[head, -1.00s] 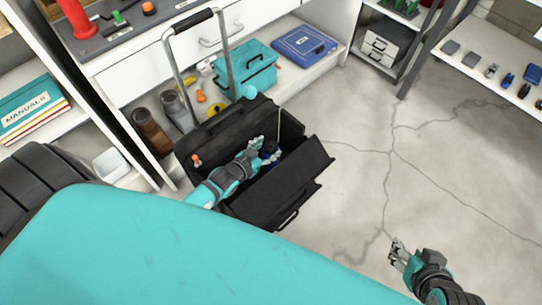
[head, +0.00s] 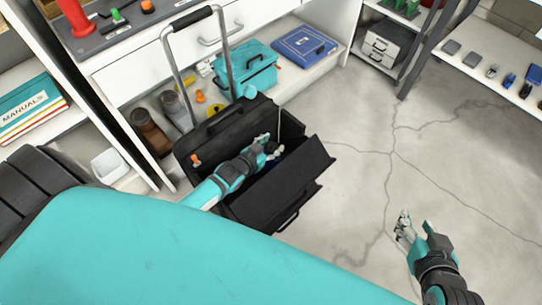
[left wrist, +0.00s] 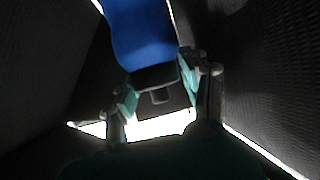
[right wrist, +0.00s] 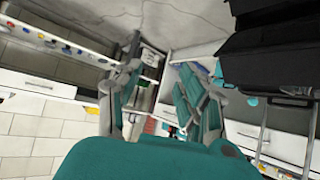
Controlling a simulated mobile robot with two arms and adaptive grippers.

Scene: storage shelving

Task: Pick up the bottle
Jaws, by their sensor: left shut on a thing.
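The bottle (left wrist: 143,35) is blue with a dark cap; it shows in the left wrist view between the fingers of my left gripper (left wrist: 163,95). In the head view my left gripper (head: 266,148) reaches into the open black rolling case (head: 225,130). It is shut on the bottle, whose dark top (head: 277,153) shows beside the fingertips. The rest of the bottle is mostly hidden by the gripper and the case's walls. My right gripper (head: 415,227) is open and empty above the concrete floor, and its fingers also stand apart in the right wrist view (right wrist: 160,90).
The case's front flap (head: 280,190) tilts outward, and its metal handle (head: 228,55) rises behind. A teal toolbox (head: 245,68) and a blue case (head: 305,43) sit on the low shelf behind. The floor right of the case is clear.

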